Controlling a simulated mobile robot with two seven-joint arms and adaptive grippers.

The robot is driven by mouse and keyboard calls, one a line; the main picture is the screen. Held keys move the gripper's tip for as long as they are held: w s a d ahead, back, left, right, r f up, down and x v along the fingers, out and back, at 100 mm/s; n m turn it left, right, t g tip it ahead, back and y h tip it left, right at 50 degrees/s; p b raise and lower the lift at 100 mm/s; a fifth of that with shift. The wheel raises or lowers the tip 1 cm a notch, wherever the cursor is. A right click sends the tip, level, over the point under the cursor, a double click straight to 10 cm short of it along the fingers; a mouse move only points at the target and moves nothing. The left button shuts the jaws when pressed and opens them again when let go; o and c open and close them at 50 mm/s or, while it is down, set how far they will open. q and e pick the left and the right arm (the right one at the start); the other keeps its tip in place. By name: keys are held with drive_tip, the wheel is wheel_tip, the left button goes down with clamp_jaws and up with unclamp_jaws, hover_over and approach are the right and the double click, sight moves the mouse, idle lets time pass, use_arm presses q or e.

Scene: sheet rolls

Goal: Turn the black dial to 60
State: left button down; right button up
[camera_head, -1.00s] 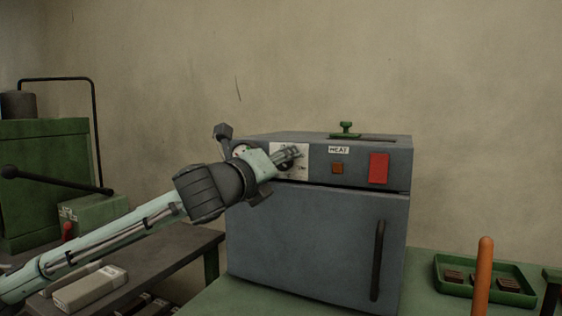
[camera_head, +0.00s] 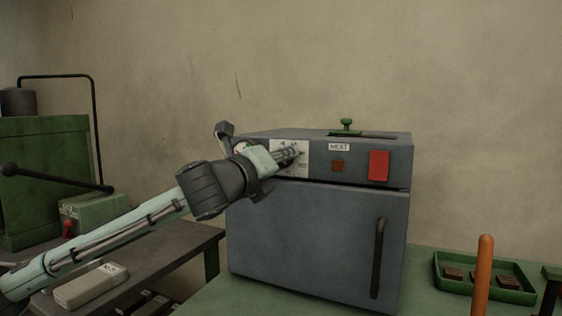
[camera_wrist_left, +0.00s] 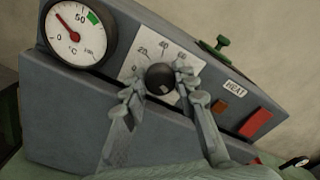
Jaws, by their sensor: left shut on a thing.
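The black dial (camera_wrist_left: 159,78) sits on a white scale plate (camera_wrist_left: 140,62) on the front panel of a grey oven (camera_head: 320,240). The plate carries printed numbers along an arc above the dial. A small pale mark shows on the dial's lower right; I cannot tell which number the dial points to. My left gripper (camera_wrist_left: 160,80) is shut on the dial, one finger on each side. In the head view the left gripper (camera_head: 292,154) is at the plate and hides the dial. My right gripper is not in view.
A round gauge (camera_wrist_left: 80,34) is left of the dial. A HEAT label (camera_head: 339,147), a brown square (camera_head: 337,166) and a red switch (camera_head: 379,165) are right of it. A green slider knob (camera_head: 347,125) is on top. A green tray (camera_head: 440,284) stands at the right.

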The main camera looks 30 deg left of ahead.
use_arm(q)
drive_tip(key=shift+f+n, duration=0.1)
drive_tip(key=shift+n, duration=8.6)
drive_tip(key=c, duration=1.2)
unclamp_jaws()
drive_tip(key=shift+o, duration=0.2)
drive_tip(key=shift+s, duration=0.1)
